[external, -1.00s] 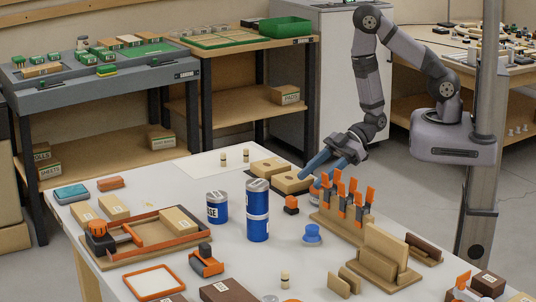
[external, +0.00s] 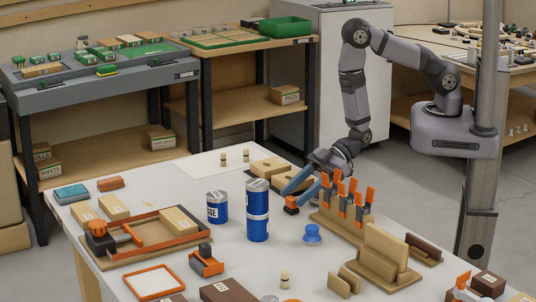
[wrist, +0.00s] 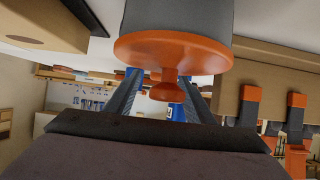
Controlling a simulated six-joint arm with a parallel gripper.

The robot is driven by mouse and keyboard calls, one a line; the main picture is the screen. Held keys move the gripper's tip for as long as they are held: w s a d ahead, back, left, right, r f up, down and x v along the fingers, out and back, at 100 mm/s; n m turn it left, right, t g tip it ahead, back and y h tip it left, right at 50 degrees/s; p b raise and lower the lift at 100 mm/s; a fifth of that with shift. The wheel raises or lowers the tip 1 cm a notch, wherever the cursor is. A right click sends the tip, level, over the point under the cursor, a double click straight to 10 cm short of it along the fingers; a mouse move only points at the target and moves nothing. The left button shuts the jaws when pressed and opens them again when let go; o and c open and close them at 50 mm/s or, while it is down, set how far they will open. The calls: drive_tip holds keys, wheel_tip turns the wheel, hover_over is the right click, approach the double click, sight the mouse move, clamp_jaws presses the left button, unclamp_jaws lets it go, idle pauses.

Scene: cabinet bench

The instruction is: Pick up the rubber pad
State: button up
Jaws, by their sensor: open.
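I cannot tell for certain which thing is the rubber pad. A flat teal block (external: 72,193) and a smaller orange-brown block (external: 110,184) lie at the table's far left corner, well away from my gripper. My gripper (external: 304,186) is open, with blue fingers slanting down to the left above the table's right side. In the wrist view a grey body with an orange flange and knob (wrist: 167,90) appears close, around the line between the fingers.
A rack of orange-topped tools (external: 345,205) stands close right of my gripper. Wooden blocks (external: 268,168) lie behind it. Stacked blue cans (external: 257,215) and a lone can (external: 217,207) stand to the left. An orange-edged tray (external: 150,238) lies at left.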

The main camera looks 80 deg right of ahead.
drive_tip(key=shift+w+a+f, duration=0.15)
drive_tip(key=shift+a+f, duration=0.05)
drive_tip(key=c, duration=1.1)
drive_tip(key=shift+r, duration=0.2)
drive_tip(key=shift+r+b, duration=0.5)
drive_tip(key=shift+r, duration=4.35)
